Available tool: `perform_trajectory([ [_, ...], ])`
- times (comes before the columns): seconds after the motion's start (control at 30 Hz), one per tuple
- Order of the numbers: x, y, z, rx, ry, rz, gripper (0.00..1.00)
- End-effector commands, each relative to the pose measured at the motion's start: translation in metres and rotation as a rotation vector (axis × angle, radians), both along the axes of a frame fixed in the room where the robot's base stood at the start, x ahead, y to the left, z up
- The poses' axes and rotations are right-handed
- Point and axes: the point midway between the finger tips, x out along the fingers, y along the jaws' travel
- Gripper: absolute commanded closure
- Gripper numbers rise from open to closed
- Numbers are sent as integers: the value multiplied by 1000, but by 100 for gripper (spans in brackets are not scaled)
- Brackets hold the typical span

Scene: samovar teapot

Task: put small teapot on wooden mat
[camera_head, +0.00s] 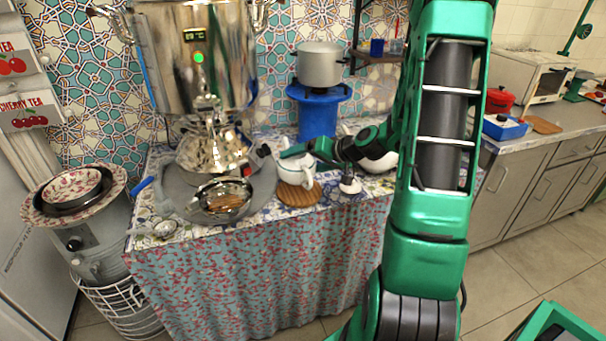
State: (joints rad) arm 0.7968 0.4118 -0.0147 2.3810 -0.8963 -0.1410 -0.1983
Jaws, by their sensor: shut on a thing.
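The small teapot (293,171) is white and stands upright on the patterned table, left of the middle of the view. The round brown wooden mat (300,199) shows just below it. The teapot overlaps the mat's far part in the picture; I cannot tell whether its base touches the mat. My gripper (286,152) reaches in from the right at the teapot's top and is shut on the teapot. The fingers are small and partly hidden here.
A large metal samovar (215,75) stands behind left, with metal bowls (225,200) in front of it. A blue stand (318,118) bearing a grey pot (320,65) is behind the teapot.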

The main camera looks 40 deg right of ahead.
Motion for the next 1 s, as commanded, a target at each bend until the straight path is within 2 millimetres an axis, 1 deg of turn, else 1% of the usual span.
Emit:
perform_trajectory([
  [0.1,5,-10,-6,1,-2,0,48],
  [0.27,7,-14,-10,2,-2,0,48],
  [0.33,7,-13,-15,3,-1,0,48],
  [0.6,7,-14,-46,3,-1,-1,48],
  [1.0,6,-14,-50,1,-2,-1,48],
])
